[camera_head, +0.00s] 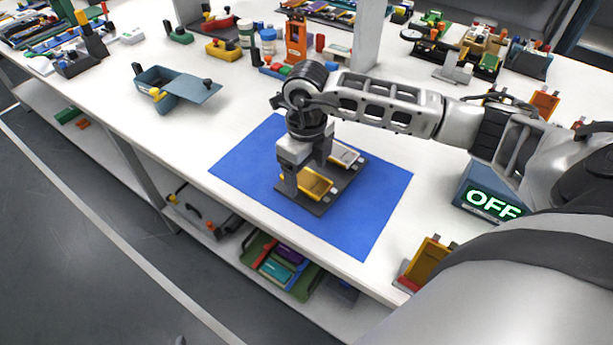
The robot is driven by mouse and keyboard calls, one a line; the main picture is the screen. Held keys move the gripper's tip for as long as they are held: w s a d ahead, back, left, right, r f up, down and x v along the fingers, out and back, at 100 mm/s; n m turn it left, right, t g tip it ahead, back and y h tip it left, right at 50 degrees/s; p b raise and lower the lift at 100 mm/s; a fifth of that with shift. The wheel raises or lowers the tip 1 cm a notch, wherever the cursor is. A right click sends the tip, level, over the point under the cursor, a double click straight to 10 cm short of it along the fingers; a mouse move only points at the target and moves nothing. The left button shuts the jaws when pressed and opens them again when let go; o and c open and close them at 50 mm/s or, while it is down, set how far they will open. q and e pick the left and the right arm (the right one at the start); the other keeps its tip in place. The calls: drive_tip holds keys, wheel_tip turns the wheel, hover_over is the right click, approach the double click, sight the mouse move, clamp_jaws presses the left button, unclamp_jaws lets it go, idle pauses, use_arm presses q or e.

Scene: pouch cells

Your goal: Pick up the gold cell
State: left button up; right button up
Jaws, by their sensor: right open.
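The gold cell (316,184) lies in the front-left part of a dark tray (318,209) on a blue mat (240,159). A silver cell (345,154) lies behind it in the same tray. My right gripper (305,173) is open and points down at the tray. One finger is at the gold cell's left edge and the other is farther back, between the gold and silver cells. The fingers and wrist hide part of the gold cell, and I cannot tell whether they touch it. My left gripper is not in view.
A box with a lit OFF sign (492,204) stands right of the mat. An orange-gold piece in a holder (427,262) stands at the front right edge. A blue-grey open bin (172,87) is at the left. Tools and bottles crowd the back. The mat's front is clear.

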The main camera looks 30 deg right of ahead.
drive_tip(key=shift+f, duration=0.35)
drive_tip(key=c, duration=1)
drive_tip(key=shift+r, duration=0.1)
